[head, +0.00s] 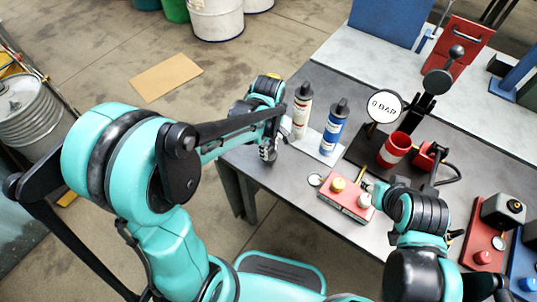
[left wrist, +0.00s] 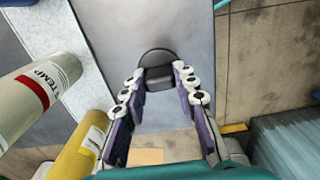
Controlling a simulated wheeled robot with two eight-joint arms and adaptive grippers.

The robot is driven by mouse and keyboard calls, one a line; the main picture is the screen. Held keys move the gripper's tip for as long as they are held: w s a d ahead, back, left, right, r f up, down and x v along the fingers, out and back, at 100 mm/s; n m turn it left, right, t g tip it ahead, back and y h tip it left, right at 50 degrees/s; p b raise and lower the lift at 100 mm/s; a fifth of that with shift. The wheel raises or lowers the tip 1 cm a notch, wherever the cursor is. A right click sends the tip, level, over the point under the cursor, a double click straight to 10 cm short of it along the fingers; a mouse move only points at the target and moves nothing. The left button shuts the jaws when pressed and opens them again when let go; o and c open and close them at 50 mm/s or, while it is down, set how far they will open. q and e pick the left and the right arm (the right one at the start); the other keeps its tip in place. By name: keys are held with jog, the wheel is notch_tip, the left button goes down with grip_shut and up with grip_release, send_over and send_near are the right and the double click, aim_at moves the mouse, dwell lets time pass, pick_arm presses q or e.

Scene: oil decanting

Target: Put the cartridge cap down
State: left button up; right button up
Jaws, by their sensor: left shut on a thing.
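In the left wrist view, my left gripper (left wrist: 158,80) is shut on a small black cap (left wrist: 157,72), held between its fingertips. In the head view my left gripper (head: 268,152) is at the table's left edge, left of the cartridges; the cap is hard to make out there. A white cartridge (head: 300,112) and a blue cartridge (head: 334,130) stand upright on a pale plate (head: 322,153), both with dark tops. My right gripper (head: 370,187) is beside a red box (head: 345,203) with yellow and white knobs; its fingers are too small to judge.
The grey table (head: 270,183) has bare room in front of the plate. A gauge (head: 384,106) reading 0 BAR and a red cup (head: 394,150) stand behind. Red and blue units are at right.

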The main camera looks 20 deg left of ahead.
pick_arm(q)
notch_tip(320, 180, down, 3)
jog(key=shift+f+b, duration=0.2)
jog(key=shift+b, duration=0.4)
pick_arm(e)
jog(key=shift+f, duration=0.85)
pick_arm(q)
jog(key=shift+r, duration=0.1)
pick_arm(e)
jog(key=shift+r, duration=0.1)
pick_arm(q)
jog(key=shift+f, duration=0.2)
pick_arm(e)
jog(key=shift+f, duration=0.2)
pick_arm(q)
jog(key=o, duration=0.7)
jog(key=shift+o, duration=0.2)
jog(key=shift+r, duration=0.15)
pick_arm(e)
jog(key=shift+r, duration=0.15)
